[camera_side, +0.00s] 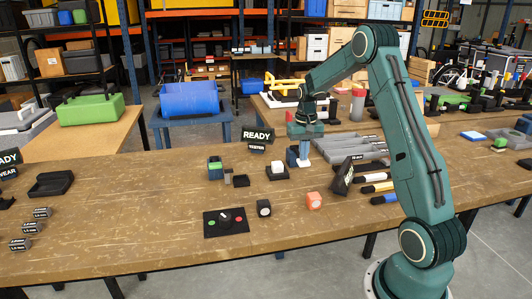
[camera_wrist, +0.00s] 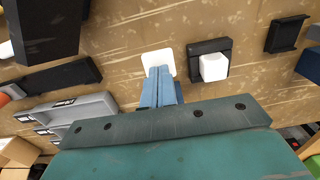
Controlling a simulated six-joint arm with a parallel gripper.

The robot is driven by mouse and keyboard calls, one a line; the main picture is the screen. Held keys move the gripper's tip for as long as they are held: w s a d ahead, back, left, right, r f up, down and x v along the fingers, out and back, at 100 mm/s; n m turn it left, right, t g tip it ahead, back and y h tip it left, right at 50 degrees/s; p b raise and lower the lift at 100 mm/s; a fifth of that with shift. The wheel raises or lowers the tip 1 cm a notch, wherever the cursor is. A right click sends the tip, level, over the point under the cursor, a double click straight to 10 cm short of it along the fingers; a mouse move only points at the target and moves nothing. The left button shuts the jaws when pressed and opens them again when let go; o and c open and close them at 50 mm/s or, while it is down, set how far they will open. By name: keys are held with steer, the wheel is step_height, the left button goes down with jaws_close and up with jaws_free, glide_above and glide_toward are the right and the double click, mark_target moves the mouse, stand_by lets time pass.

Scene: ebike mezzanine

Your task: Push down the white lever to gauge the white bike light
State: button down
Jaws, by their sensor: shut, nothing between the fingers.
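My gripper (camera_side: 303,158) points down over the table, its blue fingers together and empty. In the wrist view the fingertips (camera_wrist: 158,72) overlap a flat white square piece, which looks like the lever's pad (camera_wrist: 157,58). Its white edge also shows under the fingers in the side view. I cannot tell whether the fingers touch it, and they hide part of it. A white block, apparently the bike light (camera_side: 278,169), sits in a black holder just left of my gripper. It also shows in the wrist view (camera_wrist: 213,67), to the right of the fingers.
A READY TESTER sign (camera_side: 257,138) stands behind the holder. Grey trays (camera_side: 345,146) lie to the right, with a tilted black panel (camera_side: 343,177) in front.

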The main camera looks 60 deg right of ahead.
steer(key=shift+f, duration=0.45)
steer(key=shift+r, duration=0.2)
step_height(320, 180, up, 8)
steer(key=shift+f, duration=0.25)
stand_by(1.3)
steer(key=shift+a+r, duration=0.1)
steer(key=s+a+r+n+t+h, duration=0.1)
steer(key=s+a+r+n, duration=0.15)
steer(key=a+r, duration=0.55)
steer(key=s+a+r+n+t, duration=0.2)
steer(key=s+a+r, duration=0.15)
steer(key=a, duration=0.85)
steer(key=s+a+f+n+t, duration=0.1)
steer(key=s+a+n, duration=0.1)
steer(key=s+a, duration=0.3)
steer(key=s+a+f+n+t+y, duration=0.1)
steer(key=s+a+n, duration=0.1)
steer(key=s+a, duration=0.4)
steer(key=s, duration=0.3)
steer(key=shift+s+a+t, duration=0.2)
steer(key=shift+s+t, duration=0.1)
steer(key=shift+s, duration=0.1)
